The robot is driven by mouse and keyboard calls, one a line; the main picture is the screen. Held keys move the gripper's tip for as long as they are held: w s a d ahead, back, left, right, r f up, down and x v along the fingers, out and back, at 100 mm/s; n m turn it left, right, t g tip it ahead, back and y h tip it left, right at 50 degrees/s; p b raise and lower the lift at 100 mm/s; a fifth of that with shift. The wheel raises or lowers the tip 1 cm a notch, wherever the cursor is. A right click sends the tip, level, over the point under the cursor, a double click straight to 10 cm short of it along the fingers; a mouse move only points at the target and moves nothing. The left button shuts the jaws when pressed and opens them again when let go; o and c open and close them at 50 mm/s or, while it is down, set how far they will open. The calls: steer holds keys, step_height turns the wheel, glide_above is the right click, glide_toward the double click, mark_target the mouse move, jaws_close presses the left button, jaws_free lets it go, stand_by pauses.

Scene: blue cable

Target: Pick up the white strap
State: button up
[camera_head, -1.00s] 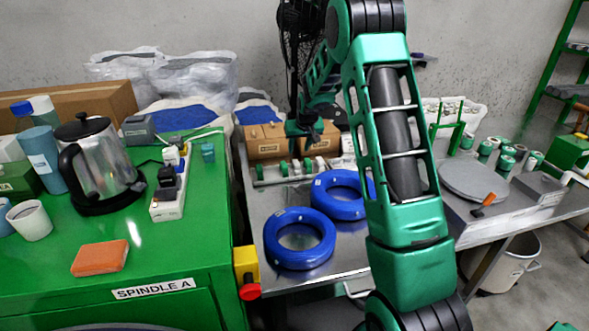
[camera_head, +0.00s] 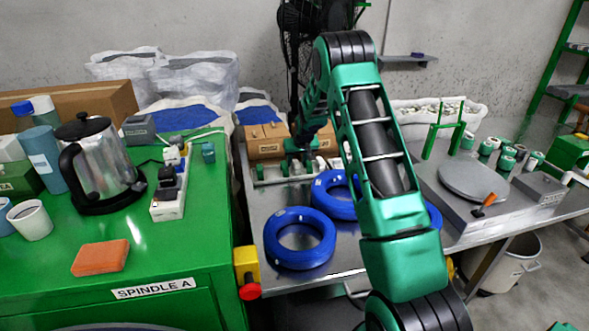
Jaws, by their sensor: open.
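I cannot make out a separate white strap for certain. A blue cable coil (camera_head: 299,238) lies flat at the front of the metal table, with a small white patch on its upper rim. A second blue coil (camera_head: 334,206) lies behind it to the right, also with a white patch. A third blue coil (camera_head: 434,216) shows only at its edge, mostly hidden by my arm. My gripper (camera_head: 299,160) is open, small in view, beyond the coils. It hangs by the white rack with green parts, in front of the cardboard boxes; its fingertips are hard to make out.
Cardboard boxes (camera_head: 268,139) stand behind the white rack (camera_head: 270,176). A green cabinet (camera_head: 150,240) at left carries a kettle (camera_head: 98,170), a power strip (camera_head: 169,203) and an orange block (camera_head: 100,258). A round grey plate (camera_head: 473,180) is at right. A black fan stands behind.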

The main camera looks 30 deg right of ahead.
steer(key=shift+c, duration=0.3)
jaws_close()
